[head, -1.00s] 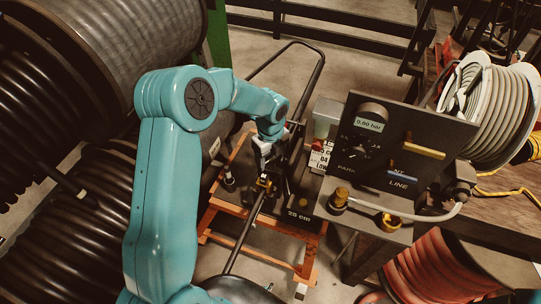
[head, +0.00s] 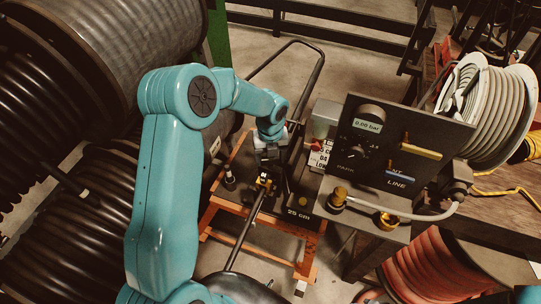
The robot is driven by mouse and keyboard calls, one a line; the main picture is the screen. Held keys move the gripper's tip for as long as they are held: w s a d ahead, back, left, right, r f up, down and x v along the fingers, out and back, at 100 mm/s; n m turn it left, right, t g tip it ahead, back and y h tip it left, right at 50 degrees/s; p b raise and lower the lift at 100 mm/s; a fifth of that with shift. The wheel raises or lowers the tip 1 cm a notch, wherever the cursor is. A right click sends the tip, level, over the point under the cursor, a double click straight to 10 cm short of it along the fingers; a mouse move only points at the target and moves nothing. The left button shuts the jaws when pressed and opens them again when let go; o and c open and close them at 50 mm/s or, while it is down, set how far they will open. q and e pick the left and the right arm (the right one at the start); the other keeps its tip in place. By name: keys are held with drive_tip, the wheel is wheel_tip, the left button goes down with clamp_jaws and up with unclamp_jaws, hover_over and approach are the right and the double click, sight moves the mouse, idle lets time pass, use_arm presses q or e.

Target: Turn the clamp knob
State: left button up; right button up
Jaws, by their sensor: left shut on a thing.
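My left gripper (head: 268,165) comes down from the teal arm over the small orange-framed bench at the middle of the head view. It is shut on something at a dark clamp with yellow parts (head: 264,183). The gripper hides most of what it holds, so I cannot make out the clamp knob itself. A black hose (head: 246,228) runs through the clamp along the bench. My right gripper is not in view.
A black panel (head: 372,165) with a gauge reading 0.00 bar, a dial and yellow and blue handles stands right of the bench. Brass fittings (head: 388,221) sit on its ledge. Large black hose reels (head: 75,215) crowd the left. A red hose reel (head: 440,265) is at lower right.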

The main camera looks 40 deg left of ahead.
sight(271, 160)
use_arm(q)
drive_tip(key=shift+w, duration=0.1)
drive_tip(key=o, duration=1.1)
drive_tip(key=shift+c, duration=0.2)
wheel_tip(271, 160, up, 16)
drive_tip(key=b, duration=0.1)
drive_tip(key=shift+r, duration=0.25)
